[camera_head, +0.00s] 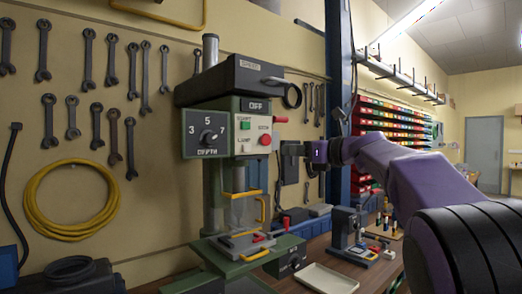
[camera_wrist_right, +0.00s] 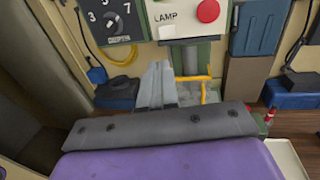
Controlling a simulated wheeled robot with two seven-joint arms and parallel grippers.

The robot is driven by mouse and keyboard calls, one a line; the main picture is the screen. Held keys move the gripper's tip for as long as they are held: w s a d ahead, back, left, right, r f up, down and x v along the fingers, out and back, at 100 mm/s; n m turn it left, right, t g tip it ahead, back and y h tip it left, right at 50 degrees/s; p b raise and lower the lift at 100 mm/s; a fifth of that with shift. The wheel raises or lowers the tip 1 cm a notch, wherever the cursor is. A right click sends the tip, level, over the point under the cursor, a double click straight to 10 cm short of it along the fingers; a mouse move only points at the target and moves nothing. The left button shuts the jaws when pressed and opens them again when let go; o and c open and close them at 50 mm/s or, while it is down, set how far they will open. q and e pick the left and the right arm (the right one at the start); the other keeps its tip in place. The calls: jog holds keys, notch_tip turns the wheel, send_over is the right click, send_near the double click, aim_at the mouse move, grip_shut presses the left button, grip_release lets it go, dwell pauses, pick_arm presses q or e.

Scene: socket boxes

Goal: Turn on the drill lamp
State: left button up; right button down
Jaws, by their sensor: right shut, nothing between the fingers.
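The drill press (camera_head: 245,75) stands against the wall with an "OFF" display on its front. Its white control panel (camera_head: 248,148) carries a green start button (camera_head: 245,125), a red stop button (camera_head: 265,140) and a "LAMP" label, also readable on the panel (camera_wrist_right: 180,18) in the right wrist view. My right gripper (camera_head: 284,150) is just right of the panel in the head view. In the right wrist view its fingers (camera_wrist_right: 160,70) are shut and empty, below the "LAMP" label. My left gripper is not in view.
A speed dial (camera_head: 208,136) sits left of the panel. Yellow guard bars (camera_head: 240,194) and a vise are below it. A cream tray (camera_head: 318,280) and a small grey machine (camera_head: 346,230) stand on the bench to the right. Wrenches and a yellow hose (camera_head: 70,200) hang on the wall.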

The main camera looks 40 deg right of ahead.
aim_at(244, 148)
jog(key=p+x, duration=0.3)
jog(key=x, duration=0.3)
jog(key=p+x, duration=0.4)
jog(key=x, duration=0.2)
jog(key=shift+w+a+r, duration=0.15)
jog(key=shift+w+r, duration=0.05)
jog(key=shift+w, duration=0.15)
jog(key=shift+w+a+f+p, duration=0.1)
jog(key=shift+w+f+p, duration=0.05)
jog(key=shift+w+p, duration=0.3)
jog(key=shift+a, duration=0.1)
